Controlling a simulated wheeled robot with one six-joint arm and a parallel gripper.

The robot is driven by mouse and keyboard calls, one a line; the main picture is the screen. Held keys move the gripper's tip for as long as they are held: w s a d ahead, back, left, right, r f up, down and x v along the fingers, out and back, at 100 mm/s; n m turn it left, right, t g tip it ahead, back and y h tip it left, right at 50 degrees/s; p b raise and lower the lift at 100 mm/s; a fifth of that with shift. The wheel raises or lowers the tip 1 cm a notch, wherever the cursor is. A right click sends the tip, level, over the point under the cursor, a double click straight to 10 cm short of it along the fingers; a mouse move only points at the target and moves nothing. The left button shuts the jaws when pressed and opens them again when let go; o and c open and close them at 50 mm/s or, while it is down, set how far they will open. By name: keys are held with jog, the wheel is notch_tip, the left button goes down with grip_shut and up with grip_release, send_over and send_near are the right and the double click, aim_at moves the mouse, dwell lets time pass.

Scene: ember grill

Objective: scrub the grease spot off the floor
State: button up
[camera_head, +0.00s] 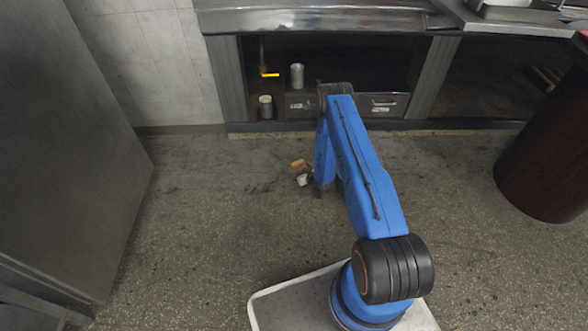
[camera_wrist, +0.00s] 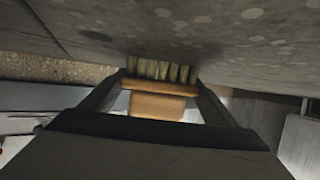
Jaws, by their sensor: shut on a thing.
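A scrubbing brush with a wooden block (camera_wrist: 158,104) and pale bristles is held between the fingers of my gripper (camera_wrist: 160,98) in the wrist view. The brush (camera_head: 297,165) also shows in the head view, low over the floor at the end of my blue arm. Its bristles face the speckled grey floor (camera_wrist: 200,28). I cannot tell whether they touch it. A small dark patch (camera_wrist: 97,35) on the floor lies left of the bristles in the wrist view; it may be the grease spot. The arm hides part of the floor in the head view.
A steel counter (camera_head: 320,18) with an open shelf holding a metal canister (camera_head: 297,76) and a smaller can (camera_head: 266,106) stands behind. A steel cabinet (camera_head: 60,150) is at left, a dark round pedestal (camera_head: 545,155) at right. Floor between them is clear.

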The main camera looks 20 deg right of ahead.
aim_at(298, 162)
jog(key=shift+s+d+f, duration=0.1)
jog(key=shift+s, duration=0.05)
jog(key=shift+r, duration=3.05)
jog(key=shift+r, duration=0.1)
jog(key=shift+r, duration=1.4)
